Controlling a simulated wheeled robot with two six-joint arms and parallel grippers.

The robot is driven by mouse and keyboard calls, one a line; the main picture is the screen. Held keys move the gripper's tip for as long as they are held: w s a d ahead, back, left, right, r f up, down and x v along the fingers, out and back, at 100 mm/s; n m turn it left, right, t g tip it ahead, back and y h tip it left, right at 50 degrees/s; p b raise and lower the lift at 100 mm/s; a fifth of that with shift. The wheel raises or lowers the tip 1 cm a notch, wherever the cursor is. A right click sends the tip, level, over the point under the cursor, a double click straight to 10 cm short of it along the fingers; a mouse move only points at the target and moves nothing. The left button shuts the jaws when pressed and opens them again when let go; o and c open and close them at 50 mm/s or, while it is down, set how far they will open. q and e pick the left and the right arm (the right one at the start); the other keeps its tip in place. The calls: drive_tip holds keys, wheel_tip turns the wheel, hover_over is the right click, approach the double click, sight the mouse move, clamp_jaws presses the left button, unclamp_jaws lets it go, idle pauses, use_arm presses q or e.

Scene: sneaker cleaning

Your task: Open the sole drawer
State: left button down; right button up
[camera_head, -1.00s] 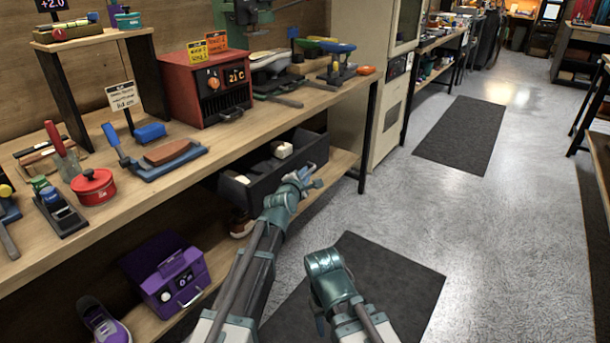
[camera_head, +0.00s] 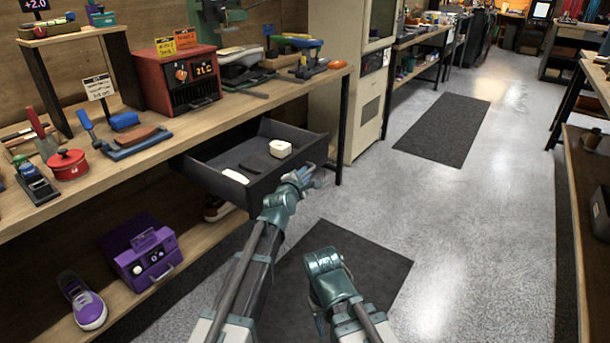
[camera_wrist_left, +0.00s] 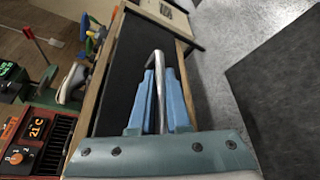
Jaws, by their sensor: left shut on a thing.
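The sole drawer (camera_head: 210,185) is a dark box drawer under the wooden bench top, pulled out. A white block (camera_head: 280,149), a white piece (camera_head: 235,176) and a dark flat piece (camera_head: 262,162) lie inside it. My left gripper (camera_head: 302,178) is at the drawer's front. In the left wrist view, its blue fingers (camera_wrist_left: 160,98) are shut on the metal drawer handle (camera_wrist_left: 159,62), with the dark front panel (camera_wrist_left: 122,75) beside it. My right arm shows low in the head view, but its fingertips cannot be made out.
The red oven (camera_head: 175,80) and several tools stand on the bench top (camera_head: 180,135). A purple box (camera_head: 145,250) and a purple shoe (camera_head: 83,302) are on the lower shelf. A pale cabinet (camera_head: 335,60) stands past the bench end. Floor to the right is clear.

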use_arm(q)
drive_tip(key=c, duration=0.9)
unclamp_jaws()
drive_tip(key=p+v, duration=0.3)
drive_tip(key=v, duration=1.1)
drive_tip(key=shift+w, duration=0.1)
